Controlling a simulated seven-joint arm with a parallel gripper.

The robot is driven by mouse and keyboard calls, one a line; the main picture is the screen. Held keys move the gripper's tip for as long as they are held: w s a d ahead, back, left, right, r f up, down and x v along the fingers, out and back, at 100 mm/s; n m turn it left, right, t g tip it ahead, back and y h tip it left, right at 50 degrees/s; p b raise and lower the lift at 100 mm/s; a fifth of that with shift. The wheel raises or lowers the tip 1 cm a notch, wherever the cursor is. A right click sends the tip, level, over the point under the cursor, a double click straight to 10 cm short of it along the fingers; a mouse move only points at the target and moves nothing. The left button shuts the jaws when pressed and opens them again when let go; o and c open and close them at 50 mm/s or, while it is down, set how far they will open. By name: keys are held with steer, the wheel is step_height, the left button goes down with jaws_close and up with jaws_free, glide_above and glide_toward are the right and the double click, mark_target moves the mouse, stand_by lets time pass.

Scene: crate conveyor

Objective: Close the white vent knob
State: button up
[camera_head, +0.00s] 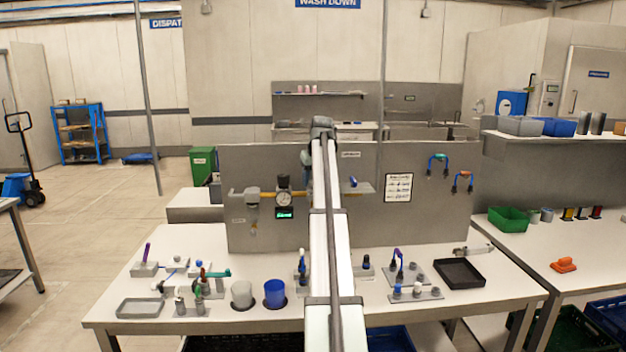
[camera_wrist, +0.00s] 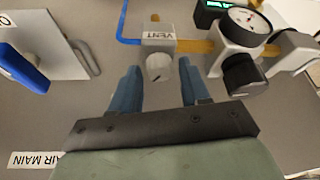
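The white vent knob (camera_wrist: 159,67) sticks out from a grey block labelled VENT (camera_wrist: 158,36), upside down in the wrist view. A dark mark shows on its face. My gripper (camera_wrist: 160,78) is open. Its two blue fingers stand left and right of the knob, with gaps on both sides, pointing toward the panel. I cannot tell whether the fingertips reach as deep as the knob. In the head view my own arm runs up the middle and hides the knob and most of the gripper.
A pressure gauge (camera_wrist: 248,22) and a black knob (camera_wrist: 244,74) sit close to the right finger in the wrist view. A plate with a blue lever (camera_wrist: 24,68) is at the left. Below the panel (camera_head: 268,165), the bench (camera_head: 225,322) holds cups, fixtures and a black tray (camera_head: 459,273).

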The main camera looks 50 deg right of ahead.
steer(key=c, duration=0.8)
steer(key=shift+n, duration=0.3)
steer(key=shift+d+n+t+y, duration=0.15)
steer(key=shift+n+y, duration=0.4)
steer(key=shift+n, duration=0.75)
steer(key=shift+d+n+t+y, duration=0.15)
steer(key=shift+n+y, duration=0.4)
steer(key=shift+n, duration=0.75)
steer(key=shift+a, duration=0.15)
steer(key=o, duration=1.1)
steer(key=shift+c, duration=0.2)
steer(key=shift+r, duration=0.1)
steer(key=v, duration=1.3)
steer(key=shift+s+r, duration=0.15)
steer(key=shift+r, duration=0.15)
